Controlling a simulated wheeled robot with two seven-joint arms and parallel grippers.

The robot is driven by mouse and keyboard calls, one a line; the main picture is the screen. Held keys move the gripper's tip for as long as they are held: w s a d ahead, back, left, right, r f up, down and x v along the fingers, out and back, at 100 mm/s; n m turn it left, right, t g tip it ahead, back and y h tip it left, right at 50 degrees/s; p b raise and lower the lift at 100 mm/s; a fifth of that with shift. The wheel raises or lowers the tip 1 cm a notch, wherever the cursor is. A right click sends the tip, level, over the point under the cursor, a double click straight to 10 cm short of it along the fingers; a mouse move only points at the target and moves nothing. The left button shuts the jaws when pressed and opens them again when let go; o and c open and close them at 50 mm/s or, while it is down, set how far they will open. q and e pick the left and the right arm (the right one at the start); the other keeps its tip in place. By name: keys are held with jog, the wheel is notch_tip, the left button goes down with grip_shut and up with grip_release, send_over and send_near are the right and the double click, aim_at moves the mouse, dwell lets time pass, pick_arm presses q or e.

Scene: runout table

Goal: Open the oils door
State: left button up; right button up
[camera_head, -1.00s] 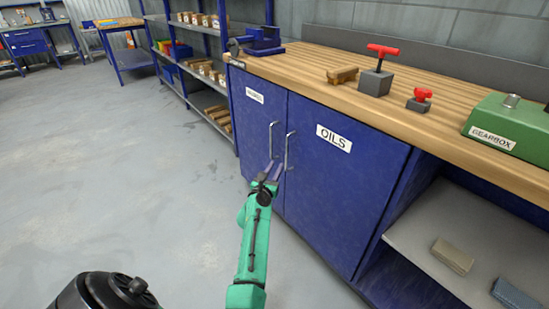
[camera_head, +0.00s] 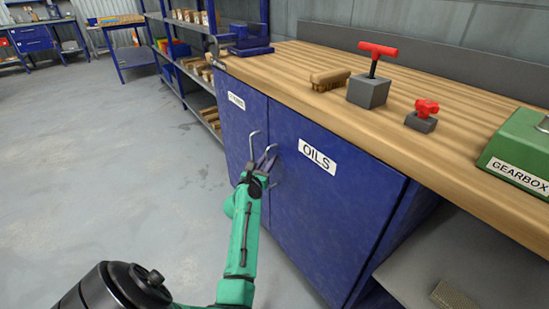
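The oils door (camera_head: 335,215) is a dark blue cabinet door with a white OILS label (camera_head: 317,157). It is shut, flush with the cabinet front. Its upright metal handle (camera_head: 274,153) is near its left edge, partly hidden by my fingers. My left gripper (camera_head: 267,162), on a green arm, is at that handle with its two fingers spread apart. I cannot tell whether the handle lies between the fingers or whether they touch it. My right gripper is not in view.
A second blue door (camera_head: 240,125) with its own handle (camera_head: 253,146) is shut to the left. The wooden worktop above holds a vise (camera_head: 248,42), a brush (camera_head: 330,79), red-handled blocks and a green gearbox (camera_head: 520,150). The grey floor at left is clear.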

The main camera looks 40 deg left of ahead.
pick_arm(q)
jog(key=shift+s+r, duration=0.1)
jog(key=shift+s, duration=0.05)
grip_shut()
dwell(1.3)
